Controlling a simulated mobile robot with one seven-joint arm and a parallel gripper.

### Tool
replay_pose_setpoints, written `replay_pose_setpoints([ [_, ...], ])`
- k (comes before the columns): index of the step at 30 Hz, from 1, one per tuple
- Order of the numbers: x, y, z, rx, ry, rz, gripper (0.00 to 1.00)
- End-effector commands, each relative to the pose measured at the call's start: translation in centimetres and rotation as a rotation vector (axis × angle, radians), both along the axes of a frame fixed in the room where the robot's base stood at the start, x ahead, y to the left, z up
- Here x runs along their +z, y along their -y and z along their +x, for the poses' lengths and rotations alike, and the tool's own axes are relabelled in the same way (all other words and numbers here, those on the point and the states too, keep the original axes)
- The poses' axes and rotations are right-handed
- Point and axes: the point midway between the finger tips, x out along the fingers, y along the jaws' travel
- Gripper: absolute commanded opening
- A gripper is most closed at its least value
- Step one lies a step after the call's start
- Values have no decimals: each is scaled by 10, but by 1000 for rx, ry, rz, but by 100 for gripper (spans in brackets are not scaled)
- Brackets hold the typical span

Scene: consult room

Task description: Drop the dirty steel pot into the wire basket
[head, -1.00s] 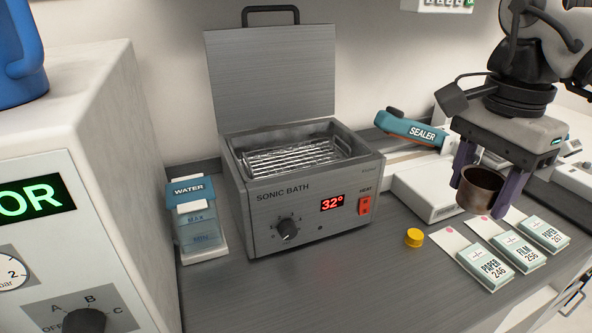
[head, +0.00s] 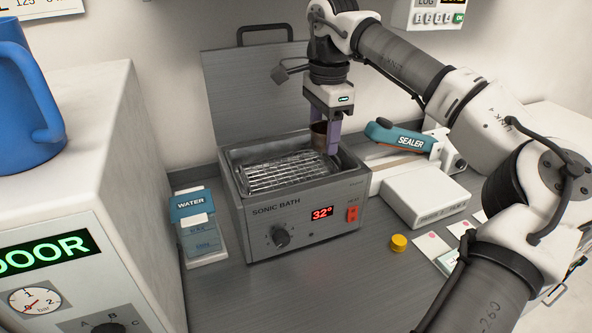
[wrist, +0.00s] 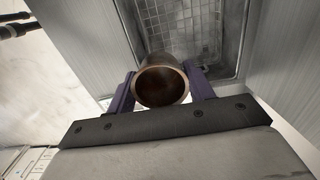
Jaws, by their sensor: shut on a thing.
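The steel pot (head: 319,137), brownish inside, is held between the purple fingers of my gripper (head: 326,142). In the wrist view the pot (wrist: 162,80) sits with its round mouth toward the camera, between the two fingers of my gripper (wrist: 162,88). The wire basket (head: 286,172) lies inside the open sonic bath (head: 292,219). The pot is at the back right of the bath opening, and the basket mesh (wrist: 178,22) shows beyond it in the wrist view. The pot's exact height over the basket is hard to tell.
The raised bath lid (head: 256,95) stands behind the bath. A water container (head: 197,228) is at its left. The teal sealer (head: 400,137), a white box (head: 425,197) and a yellow cap (head: 398,243) are at its right. The front counter is clear.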

Motion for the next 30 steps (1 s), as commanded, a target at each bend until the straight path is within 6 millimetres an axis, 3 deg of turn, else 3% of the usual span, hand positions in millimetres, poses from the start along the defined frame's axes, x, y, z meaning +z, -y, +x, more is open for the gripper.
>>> replay_pose_setpoints([
  [3,3,-30,13,9,1,-7,30],
  [9,0,-54,23,10,5,-14,30],
  [14,-8,-56,24,9,5,-15,30],
  [25,-50,-56,24,10,4,-16,30],
  [30,-61,-56,24,10,5,-15,30],
])
